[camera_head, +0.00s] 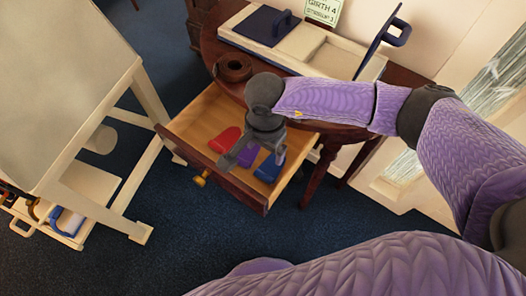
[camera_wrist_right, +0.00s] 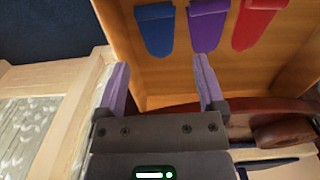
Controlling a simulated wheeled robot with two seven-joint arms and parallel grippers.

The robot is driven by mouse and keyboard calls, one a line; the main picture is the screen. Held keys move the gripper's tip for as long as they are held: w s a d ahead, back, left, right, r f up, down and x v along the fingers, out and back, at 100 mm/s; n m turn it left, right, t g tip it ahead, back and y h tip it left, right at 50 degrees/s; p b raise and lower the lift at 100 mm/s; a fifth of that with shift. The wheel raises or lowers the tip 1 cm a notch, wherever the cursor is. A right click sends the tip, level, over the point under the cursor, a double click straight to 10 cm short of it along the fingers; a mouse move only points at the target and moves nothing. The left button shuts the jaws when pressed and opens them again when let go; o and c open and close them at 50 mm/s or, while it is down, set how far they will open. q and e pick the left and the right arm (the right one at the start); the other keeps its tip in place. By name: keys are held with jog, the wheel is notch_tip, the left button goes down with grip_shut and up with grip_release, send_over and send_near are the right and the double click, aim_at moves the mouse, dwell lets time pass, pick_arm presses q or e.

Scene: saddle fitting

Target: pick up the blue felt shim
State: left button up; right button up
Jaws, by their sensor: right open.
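The blue felt shim (camera_head: 267,171) lies in the open wooden drawer, at the right end of a row with a purple shim (camera_head: 247,156) and a red shim (camera_head: 225,140). In the right wrist view the blue shim (camera_wrist_right: 155,30) lies flat on the drawer floor, beyond the fingertips and roughly in line with the gap between them. My right gripper (camera_head: 252,152) is open and empty above the drawer, partly covering the purple shim in the head view. It also shows in the right wrist view (camera_wrist_right: 161,72). My left gripper is not in view.
The drawer (camera_head: 192,127) has raised walls and a brass knob (camera_head: 200,180) at its front. The round table (camera_head: 212,50) above it holds a brown coiled strap (camera_head: 234,68) and a pale tray (camera_head: 372,69). A cream wooden stand (camera_head: 140,232) is at left.

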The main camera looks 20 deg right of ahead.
aim_at(265, 173)
jog(key=f+b, duration=0.1)
jog(key=f, duration=0.2)
jog(key=f+b, duration=0.2)
jog(key=f, duration=0.1)
jog(key=s+f+b, duration=0.1)
jog(key=f, duration=0.2)
jog(key=shift+a+f, duration=0.1)
jog(key=shift+f, duration=0.25)
jog(key=shift+r, duration=0.1)
jog(key=shift+c, duration=0.6)
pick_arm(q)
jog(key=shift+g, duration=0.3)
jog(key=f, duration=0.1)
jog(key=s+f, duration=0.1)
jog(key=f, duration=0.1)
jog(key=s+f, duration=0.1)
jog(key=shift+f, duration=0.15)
pick_arm(e)
jog(key=c, duration=0.8)
